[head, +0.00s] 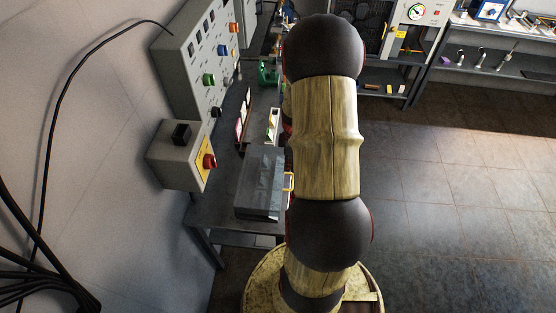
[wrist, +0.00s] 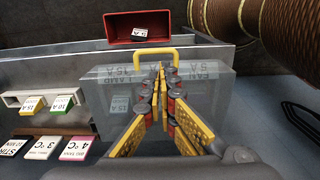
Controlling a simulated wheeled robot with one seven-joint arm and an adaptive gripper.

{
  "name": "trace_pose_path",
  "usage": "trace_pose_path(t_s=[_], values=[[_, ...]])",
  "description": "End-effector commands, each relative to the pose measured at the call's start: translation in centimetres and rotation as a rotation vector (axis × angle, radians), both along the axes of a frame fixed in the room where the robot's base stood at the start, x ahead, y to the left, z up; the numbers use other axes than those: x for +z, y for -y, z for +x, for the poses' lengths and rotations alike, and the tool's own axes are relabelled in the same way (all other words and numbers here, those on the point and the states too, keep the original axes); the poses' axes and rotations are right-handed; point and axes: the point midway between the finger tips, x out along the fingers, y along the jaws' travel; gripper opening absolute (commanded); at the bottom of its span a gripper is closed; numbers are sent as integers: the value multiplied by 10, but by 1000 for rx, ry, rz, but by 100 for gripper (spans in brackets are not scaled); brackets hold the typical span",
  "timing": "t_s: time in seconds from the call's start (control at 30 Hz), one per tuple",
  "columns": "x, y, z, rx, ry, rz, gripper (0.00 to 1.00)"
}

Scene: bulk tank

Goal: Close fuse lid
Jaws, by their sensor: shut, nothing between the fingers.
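The fuse lid (wrist: 108,92) is a clear, see-through panel with a yellow handle (wrist: 155,53) along its far edge in the wrist view. In the head view the clear lid (head: 262,178) is at the bench's near end, with its yellow handle (head: 289,182) at its right edge, partly behind my arm. I cannot tell its exact angle. My gripper (wrist: 158,76) is shut and empty, its yellow fingers together over the middle of the lid, just short of the handle. Contact with the lid cannot be told. The head view does not show the gripper; my arm covers that area.
A red bin (wrist: 142,28) holding a small labelled block stands beyond the lid. A pale rack (wrist: 47,101) with labelled fuses and several label tags lies to the left. In the head view a grey box with a red knob (head: 208,161) is left of the lid. Open floor lies right.

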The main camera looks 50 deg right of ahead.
Motion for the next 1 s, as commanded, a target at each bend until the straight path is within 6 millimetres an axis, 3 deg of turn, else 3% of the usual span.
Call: trace_pose_path(t_s=[0.03, 0.27, 0.5, 0.73, 1.0], values=[[-12, 3, -5, -1, -1, 1, 0], [-41, 11, -18, 0, 1, 0, 0], [-68, 18, -29, -5, 109, 62, 0], [-88, 21, -33, -4, 185, 106, 0], [-97, 21, -35, -2, 228, 132, 0]])
